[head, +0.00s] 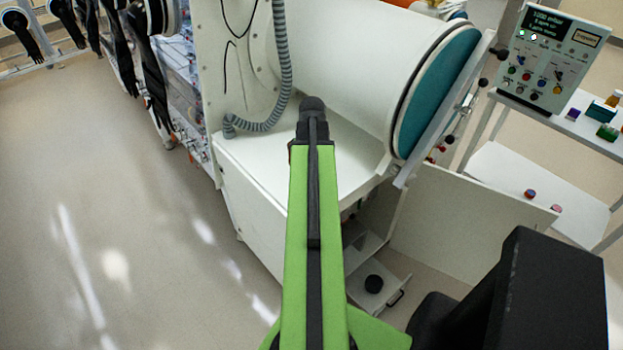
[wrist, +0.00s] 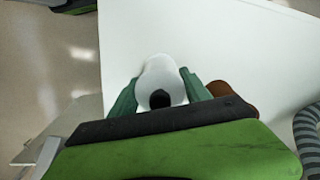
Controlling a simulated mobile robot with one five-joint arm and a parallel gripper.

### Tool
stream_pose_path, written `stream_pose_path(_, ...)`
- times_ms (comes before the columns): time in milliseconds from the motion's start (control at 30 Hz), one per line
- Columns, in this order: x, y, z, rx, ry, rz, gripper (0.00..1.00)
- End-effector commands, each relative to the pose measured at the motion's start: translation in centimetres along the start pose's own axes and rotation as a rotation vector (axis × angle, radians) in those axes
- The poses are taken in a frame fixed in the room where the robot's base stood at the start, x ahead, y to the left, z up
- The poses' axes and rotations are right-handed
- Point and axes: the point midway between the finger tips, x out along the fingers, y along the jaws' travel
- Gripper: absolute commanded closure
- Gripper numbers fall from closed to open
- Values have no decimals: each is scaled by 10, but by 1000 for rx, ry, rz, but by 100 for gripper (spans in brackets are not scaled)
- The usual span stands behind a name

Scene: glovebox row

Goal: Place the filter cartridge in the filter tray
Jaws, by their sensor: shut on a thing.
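In the wrist view, the two green fingers of my gripper (wrist: 160,84) are closed on either side of a rounded white object with a dark round spot, which looks like the filter cartridge (wrist: 158,70). It is over a white surface (wrist: 225,45); I cannot tell whether it touches it. In the head view my arm hides the gripper and the cartridge.
A brown object (wrist: 222,88) shows beside the right finger. A big white cylinder with a teal door (head: 440,85) stands above the white ledge (head: 250,160), with a grey hose (head: 284,70) at its left. An open white panel (head: 465,225) stands at right. Floor at left is clear.

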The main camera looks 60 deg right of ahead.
Motion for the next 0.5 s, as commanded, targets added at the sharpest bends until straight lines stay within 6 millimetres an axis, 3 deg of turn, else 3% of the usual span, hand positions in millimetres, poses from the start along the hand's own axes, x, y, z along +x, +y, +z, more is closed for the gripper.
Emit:
stream_pose_path(300,3,0,0,-1,0,0,96)
stream_pose_path(333,2,0,0,-1,0,0,42)
stream_pose_path(500,1,0,0,-1,0,0,23)
